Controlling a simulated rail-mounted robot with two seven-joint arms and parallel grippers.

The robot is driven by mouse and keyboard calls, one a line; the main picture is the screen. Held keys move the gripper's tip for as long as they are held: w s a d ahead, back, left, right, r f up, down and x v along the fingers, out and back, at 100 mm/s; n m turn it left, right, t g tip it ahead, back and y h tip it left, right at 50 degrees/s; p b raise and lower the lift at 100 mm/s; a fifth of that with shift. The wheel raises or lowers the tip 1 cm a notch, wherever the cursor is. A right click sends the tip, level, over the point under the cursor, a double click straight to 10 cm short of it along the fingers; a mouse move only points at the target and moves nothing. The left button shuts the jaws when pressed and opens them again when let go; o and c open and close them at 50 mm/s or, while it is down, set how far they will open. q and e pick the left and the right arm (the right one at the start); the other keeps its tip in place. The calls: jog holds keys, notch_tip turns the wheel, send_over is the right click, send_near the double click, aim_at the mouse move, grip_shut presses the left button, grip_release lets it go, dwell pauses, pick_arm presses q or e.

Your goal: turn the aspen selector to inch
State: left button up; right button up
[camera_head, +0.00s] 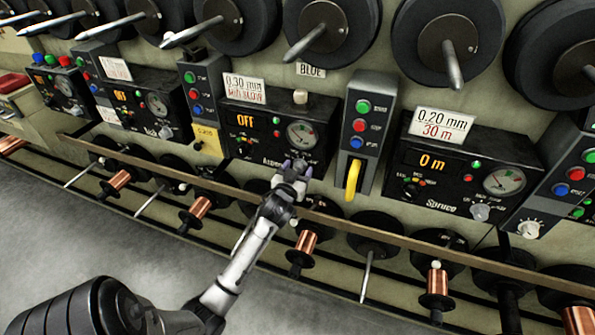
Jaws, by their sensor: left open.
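The Aspen unit (273,120) is a dark panel in the middle of the picture. Its display (246,121) reads OFF in orange, and a round gauge (302,134) sits to the right. My left gripper (294,168) is at the panel's lower right, just below the gauge, with its jaws open. The Aspen selector is mostly hidden by the gripper; a light part between the fingertips may be its knob. I cannot tell whether the fingers touch it, or read its setting. My right gripper is not in view.
The Spruce unit (455,168) to the right shows 0 m. Between them is a grey button box (364,125) with a yellow lever (353,180). A long rail (400,240) runs below the panels, with copper spools (305,243) under it. Large black reels (447,40) hang above.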

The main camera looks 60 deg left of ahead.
pick_arm(q)
jog(key=shift+c, duration=0.5)
jog(key=c, duration=0.8)
jog(key=shift+r+m+p, duration=0.2)
jog(key=shift+m+p, duration=0.3)
jog(key=shift+p, duration=0.45)
jog(key=shift+m+p, duration=1.1)
jog(key=shift+p, duration=0.1)
jog(key=m+p, duration=0.2)
jog(key=m, duration=0.1)
jog(key=shift+f, duration=0.1)
jog(key=shift+a, duration=0.1)
jog(key=shift+m+p, duration=0.3)
jog(key=shift+m, duration=0.1)
jog(key=shift+f, duration=0.1)
jog(key=o, duration=0.9)
